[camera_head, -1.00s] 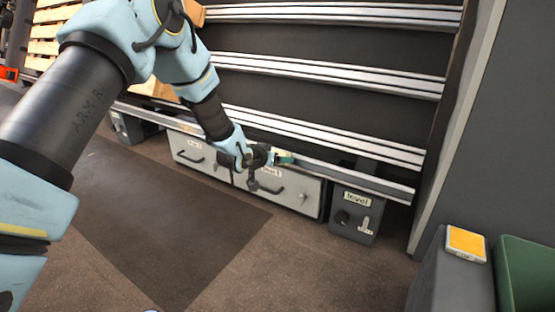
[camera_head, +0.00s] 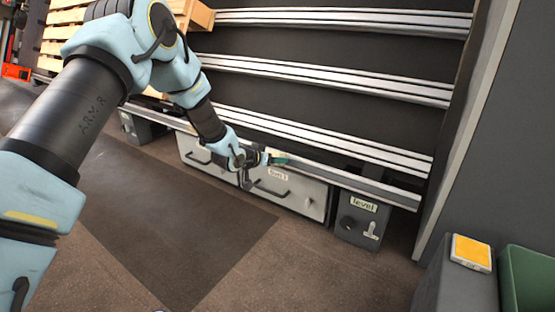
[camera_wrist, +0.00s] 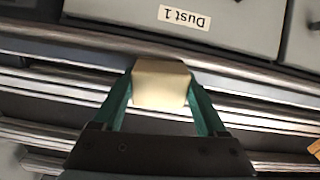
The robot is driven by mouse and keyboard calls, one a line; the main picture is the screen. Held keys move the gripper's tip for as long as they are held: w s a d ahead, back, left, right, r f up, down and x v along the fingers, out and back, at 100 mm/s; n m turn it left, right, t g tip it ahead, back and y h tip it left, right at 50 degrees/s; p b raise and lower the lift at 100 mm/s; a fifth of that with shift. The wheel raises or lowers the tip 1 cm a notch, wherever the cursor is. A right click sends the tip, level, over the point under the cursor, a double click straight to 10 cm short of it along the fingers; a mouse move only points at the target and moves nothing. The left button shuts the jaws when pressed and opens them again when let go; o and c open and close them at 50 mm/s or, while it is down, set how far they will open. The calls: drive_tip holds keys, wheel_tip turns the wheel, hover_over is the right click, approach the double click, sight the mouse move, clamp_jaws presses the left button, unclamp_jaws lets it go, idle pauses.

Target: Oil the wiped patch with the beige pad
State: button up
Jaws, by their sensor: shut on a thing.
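The beige pad (camera_wrist: 161,84) is a small block held between the two green fingers of my gripper (camera_wrist: 160,100), in the wrist view. In the head view my gripper (camera_head: 280,158) is at the lowest rail (camera_head: 370,188), above the drawer labelled "Dust 1" (camera_head: 290,193). The pad's far end overlaps a rail edge (camera_wrist: 235,66) in the wrist view; I cannot tell whether it touches. In the head view the pad is too small to make out clearly. I cannot make out a wiped patch on the metal.
More metal rails (camera_head: 340,79) run across the dark frame above. A box labelled "level" (camera_head: 360,219) with a knob stands right of the drawers. A yellow-topped item (camera_head: 471,252) sits on a grey stand beside a green bin (camera_head: 528,275). Wooden pallets (camera_head: 65,30) stand far left.

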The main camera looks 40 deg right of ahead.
sight(290, 163)
drive_tip(key=shift+w+a+p, duration=0.25)
drive_tip(key=shift+w+p, duration=0.1)
drive_tip(key=shift+w, duration=0.75)
drive_tip(key=shift+w+a+p, duration=0.2)
drive_tip(key=shift+w+p, duration=0.2)
drive_tip(key=shift+w, duration=0.75)
drive_tip(key=shift+w+a+p, duration=0.25)
drive_tip(key=shift+w+p, duration=0.1)
drive_tip(key=shift+w, duration=0.75)
drive_tip(key=shift+w+a+p, duration=0.25)
drive_tip(key=shift+w+p, duration=0.25)
drive_tip(key=shift+w, duration=0.4)
drive_tip(key=shift+w+a+p, duration=0.25)
drive_tip(key=shift+w+p, duration=0.2)
drive_tip(key=shift+w, duration=0.4)
drive_tip(key=shift+s+d+p, duration=0.25)
drive_tip(key=shift+s+d, duration=0.4)
drive_tip(key=shift+s, duration=1.8)
drive_tip(key=shift+s+d+p, duration=0.25)
drive_tip(key=shift+s+d, duration=0.35)
drive_tip(key=shift+s, duration=1.9)
drive_tip(key=shift+s+d+p, duration=0.25)
drive_tip(key=shift+s+d, duration=0.4)
drive_tip(key=shift+s, duration=1.8)
drive_tip(key=shift+a, duration=0.1)
drive_tip(key=shift+w+f, duration=0.1)
